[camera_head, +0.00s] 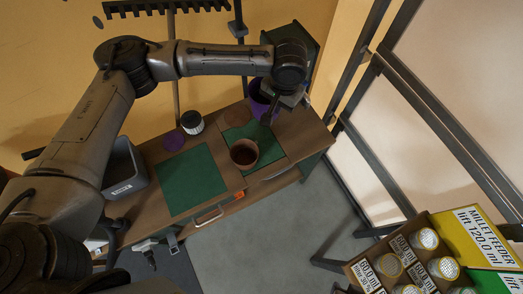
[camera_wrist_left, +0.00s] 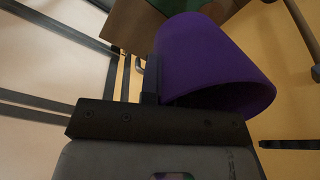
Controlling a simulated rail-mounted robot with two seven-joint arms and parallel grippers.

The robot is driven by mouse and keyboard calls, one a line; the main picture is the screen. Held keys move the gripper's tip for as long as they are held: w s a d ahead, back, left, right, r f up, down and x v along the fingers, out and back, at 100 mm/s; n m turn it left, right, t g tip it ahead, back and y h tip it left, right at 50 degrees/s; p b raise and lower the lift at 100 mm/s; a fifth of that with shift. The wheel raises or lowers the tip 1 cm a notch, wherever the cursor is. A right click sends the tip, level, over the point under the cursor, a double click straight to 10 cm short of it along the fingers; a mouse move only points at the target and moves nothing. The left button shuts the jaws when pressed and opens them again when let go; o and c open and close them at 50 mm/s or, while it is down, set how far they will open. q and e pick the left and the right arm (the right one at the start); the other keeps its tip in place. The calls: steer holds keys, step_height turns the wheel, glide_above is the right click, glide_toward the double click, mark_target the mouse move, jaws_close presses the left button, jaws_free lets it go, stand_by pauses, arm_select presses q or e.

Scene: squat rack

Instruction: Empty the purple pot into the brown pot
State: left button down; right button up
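The purple pot (camera_head: 261,92) is at the back right of the desk, beside my left gripper (camera_head: 268,116), off the purple saucer. In the left wrist view the purple pot (camera_wrist_left: 208,62) is large and close. One finger lies along its wall; the other finger is hidden by the pot. The gripper appears shut on the pot wall. The pot's contents are not visible. The brown pot (camera_head: 244,160) stands upright on a green mat, in front of my left gripper. A grey and black part low in the head view may be my right gripper; its fingers are unclear.
The purple saucer (camera_head: 174,140) and brown saucer (camera_head: 238,115) lie on the desk (camera_head: 222,180). A white-and-dark jar (camera_head: 192,122) stands between them. A green mat (camera_head: 188,181) covers the left. A grey bin (camera_head: 125,170) stands left. A jar rack (camera_head: 385,284) is lower right.

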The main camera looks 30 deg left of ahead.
arm_select(q)
step_height(320, 180, down, 14)
steer(key=p, duration=0.3)
steer(key=s+a+f, duration=0.1)
steer(key=s+f, duration=0.2)
steer(key=f, duration=0.4)
steer(key=s+a+f+p, duration=0.1)
steer(key=s+a+f, duration=0.1)
steer(key=s+f, duration=0.2)
steer(key=shift+f, duration=1.45)
steer(key=shift+s, duration=0.1)
steer(key=h+p, duration=0.1)
steer(key=r+g+h, duration=0.1)
steer(key=r+h+p, duration=0.1)
steer(key=shift+s+d+r+g+p, duration=0.2)
steer(key=shift+d+g+p, duration=0.05)
steer(key=shift+g+p, duration=0.15)
